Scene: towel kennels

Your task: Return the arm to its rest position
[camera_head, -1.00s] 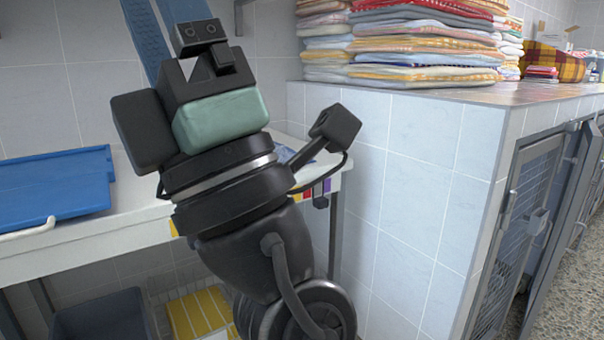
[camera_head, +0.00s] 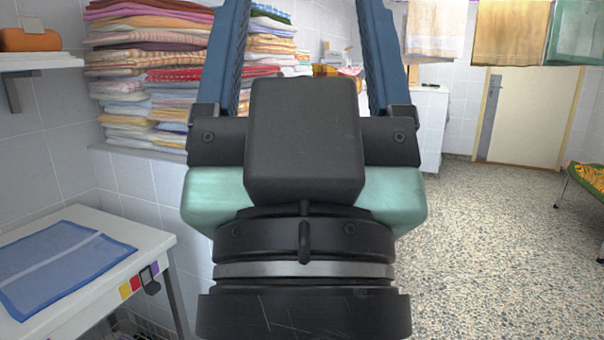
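My gripper (camera_head: 305,45) fills the middle of the head view, with its black and green body upright and its back toward the camera. Its two blue fingers point up and stand wide apart. The fingertips run out of the top of the picture. Only background shows between the fingers, and no held thing is visible. The rest of my arm below the wrist is out of the picture.
Stacks of folded towels (camera_head: 150,60) stand on a tiled ledge at left. A white table (camera_head: 140,243) at lower left bears a flat blue item (camera_head: 60,265). A wall shelf (camera_head: 38,62) is above. Speckled floor (camera_head: 490,260) lies open at right, toward a door (camera_head: 525,115).

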